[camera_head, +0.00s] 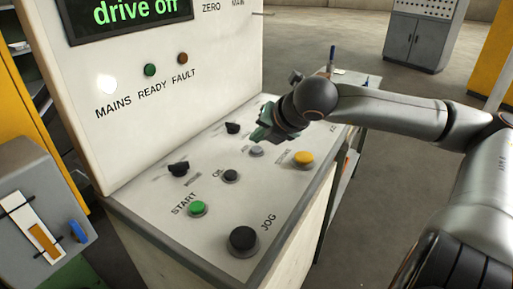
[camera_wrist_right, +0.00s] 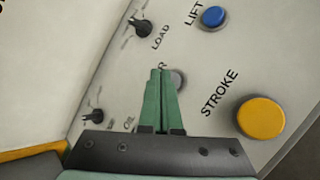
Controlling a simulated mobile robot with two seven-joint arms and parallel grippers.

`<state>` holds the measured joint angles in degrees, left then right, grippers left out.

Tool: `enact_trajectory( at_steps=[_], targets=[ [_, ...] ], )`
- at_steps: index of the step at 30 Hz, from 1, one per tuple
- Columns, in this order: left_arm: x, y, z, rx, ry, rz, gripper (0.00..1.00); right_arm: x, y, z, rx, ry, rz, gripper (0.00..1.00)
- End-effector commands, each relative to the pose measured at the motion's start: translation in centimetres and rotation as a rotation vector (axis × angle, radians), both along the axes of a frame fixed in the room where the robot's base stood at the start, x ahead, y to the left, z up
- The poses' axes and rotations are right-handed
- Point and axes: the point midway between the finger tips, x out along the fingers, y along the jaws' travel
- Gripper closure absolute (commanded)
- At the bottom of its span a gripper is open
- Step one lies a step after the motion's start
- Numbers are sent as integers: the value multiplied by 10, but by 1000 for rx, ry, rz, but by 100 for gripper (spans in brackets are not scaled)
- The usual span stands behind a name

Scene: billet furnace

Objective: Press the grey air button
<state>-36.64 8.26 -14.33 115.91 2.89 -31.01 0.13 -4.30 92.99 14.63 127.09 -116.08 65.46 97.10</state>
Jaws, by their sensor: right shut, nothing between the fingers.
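The grey air button (camera_head: 256,151) is a small round button on the sloping white console panel, left of the yellow button. In the right wrist view the grey button (camera_wrist_right: 179,79) shows just right of my fingertips, partly hidden behind them; only the end of its label, an "R", shows. My right gripper (camera_head: 262,134) has green fingers and is shut and empty. It hangs over the panel, just behind the grey button in the head view. In the right wrist view the closed fingertips (camera_wrist_right: 160,71) lie beside the button; I cannot tell whether they touch. My left gripper is out of view.
The yellow STROKE button (camera_head: 303,158), a black knob (camera_head: 233,128), a small black button (camera_head: 231,175), the green START button (camera_head: 198,208) and the black JOG button (camera_head: 243,238) surround it. The blue LIFT button (camera_wrist_right: 213,17) is farther off. An upright display panel (camera_head: 165,75) rises behind.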

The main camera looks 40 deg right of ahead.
Motion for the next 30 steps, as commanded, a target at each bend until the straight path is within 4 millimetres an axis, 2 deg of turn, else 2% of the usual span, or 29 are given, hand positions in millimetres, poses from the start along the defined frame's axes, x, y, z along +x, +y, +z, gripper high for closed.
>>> enact_trajectory(
  at_steps=[30],
  targets=[
    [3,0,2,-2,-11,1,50,0,0,-2,0,0,0,100]
  ],
)
